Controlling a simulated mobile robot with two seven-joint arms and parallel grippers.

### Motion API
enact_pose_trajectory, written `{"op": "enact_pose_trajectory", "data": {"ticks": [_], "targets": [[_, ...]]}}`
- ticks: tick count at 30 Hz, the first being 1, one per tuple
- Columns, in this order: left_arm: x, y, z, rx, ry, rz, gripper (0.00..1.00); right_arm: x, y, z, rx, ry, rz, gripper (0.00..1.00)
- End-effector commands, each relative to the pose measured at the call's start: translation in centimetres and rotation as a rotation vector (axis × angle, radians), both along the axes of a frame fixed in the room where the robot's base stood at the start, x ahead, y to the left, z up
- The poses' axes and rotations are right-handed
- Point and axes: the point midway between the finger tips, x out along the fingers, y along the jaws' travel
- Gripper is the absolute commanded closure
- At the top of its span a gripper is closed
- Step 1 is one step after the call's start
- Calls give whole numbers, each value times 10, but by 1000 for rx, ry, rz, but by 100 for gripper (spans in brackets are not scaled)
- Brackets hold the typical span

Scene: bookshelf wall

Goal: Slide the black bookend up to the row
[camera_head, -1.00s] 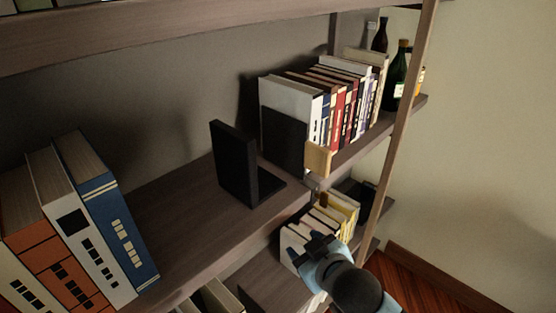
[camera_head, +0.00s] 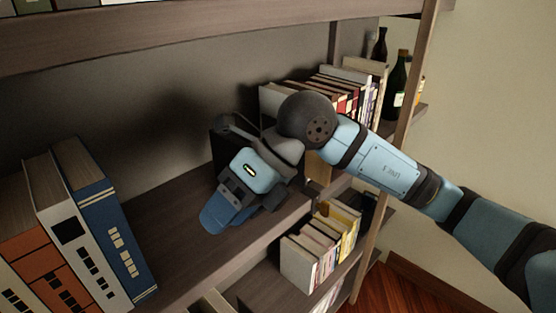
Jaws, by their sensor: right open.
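The black bookend (camera_head: 219,150) stands upright on the middle shelf. Most of it, with its foot, is hidden behind my right gripper (camera_head: 222,213). The gripper reaches in from the right, points down toward the shelf in front of the bookend, and is open. I cannot tell whether it touches the bookend. To the left, a row of large books stands leaning, ending in a blue book (camera_head: 112,225) with white marks. Bare shelf lies between that book and the bookend. My left gripper is not in view.
More books (camera_head: 345,90) stand on the shelf to the right, partly hidden by my right arm, with a green bottle (camera_head: 397,85) beyond. Pale books (camera_head: 318,245) stand on a lower shelf. A shelf board (camera_head: 200,32) runs overhead.

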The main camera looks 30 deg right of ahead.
Motion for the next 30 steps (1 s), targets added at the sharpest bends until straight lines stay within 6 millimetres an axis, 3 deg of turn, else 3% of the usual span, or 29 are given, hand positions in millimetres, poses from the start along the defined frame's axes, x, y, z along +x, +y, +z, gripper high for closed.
{"op": "enact_pose_trajectory", "data": {"ticks": [3, 6, 10, 23, 30], "targets": [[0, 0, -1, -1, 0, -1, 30, 31, -46, 4, -303, -120, -147, 47], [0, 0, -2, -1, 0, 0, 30, 46, -77, 12, -470, -175, -261, 47], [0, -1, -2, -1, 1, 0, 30, 55, -99, 21, -577, -210, -347, 47], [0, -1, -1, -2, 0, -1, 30, 58, -103, 23, -599, -215, -364, 47], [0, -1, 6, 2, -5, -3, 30, 85, -93, 25, -598, -213, -363, 47]]}}
